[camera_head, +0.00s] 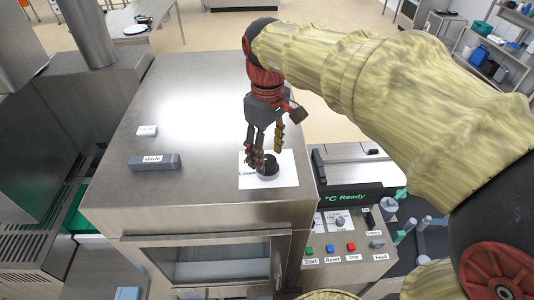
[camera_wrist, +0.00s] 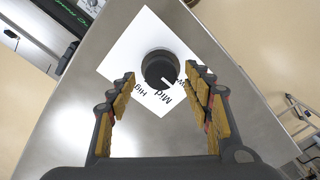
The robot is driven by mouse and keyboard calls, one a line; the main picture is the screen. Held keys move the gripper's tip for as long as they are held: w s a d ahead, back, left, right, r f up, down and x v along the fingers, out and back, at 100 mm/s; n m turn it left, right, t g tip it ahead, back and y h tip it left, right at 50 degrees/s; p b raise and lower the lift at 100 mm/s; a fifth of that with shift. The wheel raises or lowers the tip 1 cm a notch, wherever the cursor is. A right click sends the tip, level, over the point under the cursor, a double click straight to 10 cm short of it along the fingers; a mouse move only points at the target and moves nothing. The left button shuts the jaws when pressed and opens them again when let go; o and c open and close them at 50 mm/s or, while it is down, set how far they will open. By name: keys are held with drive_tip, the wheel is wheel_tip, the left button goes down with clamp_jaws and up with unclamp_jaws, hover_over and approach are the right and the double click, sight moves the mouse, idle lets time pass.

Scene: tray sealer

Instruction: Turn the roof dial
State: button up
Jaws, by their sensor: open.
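The roof dial (camera_head: 267,170) is a dark round knob on a white label plate (camera_head: 287,168) on top of the steel machine. In the wrist view the dial (camera_wrist: 160,68) has a pale pointer mark on its edge, near the words "Mid" and "High" on the plate (camera_wrist: 126,70). My gripper (camera_head: 265,152) points down at the dial from above. Its fingers stand apart and empty, to either side of the dial in the wrist view (camera_wrist: 160,85). I cannot tell whether a finger touches the dial. Part of the label is hidden behind the fingers.
A grey block marked "Wide" (camera_head: 154,161) and a small white labelled block (camera_head: 147,131) sit left on the steel roof (camera_head: 190,100). A control panel with buttons (camera_head: 340,245) and a "Ready" display (camera_head: 345,197) stand at right.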

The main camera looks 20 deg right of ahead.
drive_tip(key=shift+s+f, duration=0.1)
drive_tip(key=shift+f, duration=0.55)
drive_tip(key=c, duration=0.3)
drive_tip(key=c, duration=0.8)
drive_tip(key=shift+c, duration=0.3)
